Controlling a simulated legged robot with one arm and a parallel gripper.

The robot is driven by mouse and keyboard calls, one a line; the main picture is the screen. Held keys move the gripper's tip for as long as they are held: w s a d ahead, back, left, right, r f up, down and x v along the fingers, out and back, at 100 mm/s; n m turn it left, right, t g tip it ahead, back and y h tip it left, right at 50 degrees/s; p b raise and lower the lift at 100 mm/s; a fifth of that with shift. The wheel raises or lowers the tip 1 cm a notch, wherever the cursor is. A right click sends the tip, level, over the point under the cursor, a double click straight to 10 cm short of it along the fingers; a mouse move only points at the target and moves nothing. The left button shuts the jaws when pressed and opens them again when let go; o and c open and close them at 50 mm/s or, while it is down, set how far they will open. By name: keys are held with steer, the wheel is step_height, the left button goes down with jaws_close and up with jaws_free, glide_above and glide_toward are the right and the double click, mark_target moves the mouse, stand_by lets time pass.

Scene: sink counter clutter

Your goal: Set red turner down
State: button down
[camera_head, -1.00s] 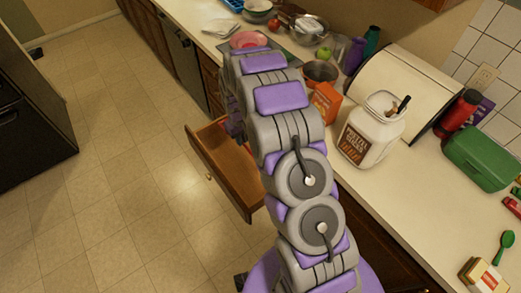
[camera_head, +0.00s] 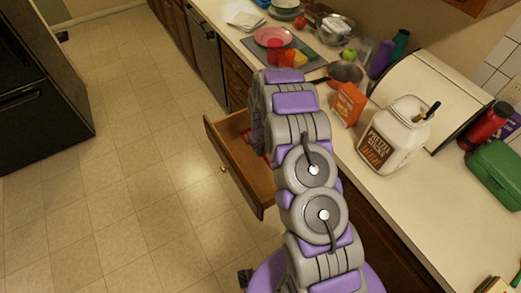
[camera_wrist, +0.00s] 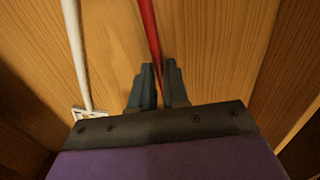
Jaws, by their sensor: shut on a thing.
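The red turner shows as a thin red handle (camera_wrist: 149,28) in the wrist view, running up from between my gripper's fingertips (camera_wrist: 158,76). My gripper is shut on it, low over the wooden drawer bottom (camera_wrist: 215,45). I cannot tell whether the turner touches the wood. In the head view the open drawer (camera_head: 262,184) sticks out below the counter, and a bit of red shows inside it beside my arm. My gripper is hidden there behind the arm. The turner's far end is out of the wrist view.
A white utensil (camera_wrist: 82,60) lies in the drawer left of the turner. The drawer's side wall (camera_wrist: 300,125) is close on the right. On the counter stand an orange box (camera_head: 349,103), a large white jar (camera_head: 394,137) and a pan (camera_head: 345,73). The floor left of the drawer is clear.

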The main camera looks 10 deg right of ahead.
steer(key=shift+d, duration=0.95)
steer(key=c, duration=1.4)
jaws_free()
steer(key=shift+d, duration=0.2)
steer(key=shift+o, duration=1.4)
steer(key=shift+a, duration=1.15)
steer(key=shift+d+r, duration=0.3)
steer(key=shift+d, duration=0.4)
step_height(320, 180, up, 11)
steer(key=p, duration=0.2)
steer(key=s+a+r+m, duration=0.1)
steer(key=s+r, duration=1.4)
steer(key=r, duration=0.4)
steer(key=s+r+m, duration=0.1)
steer(key=s+r, duration=0.3)
steer(key=s, duration=0.9)
steer(key=s+r+m+g, duration=0.1)
steer(key=s+r, duration=0.3)
steer(key=s, duration=1)
steer(key=shift+s+m+g, duration=0.2)
steer(key=shift+m+g, duration=0.1)
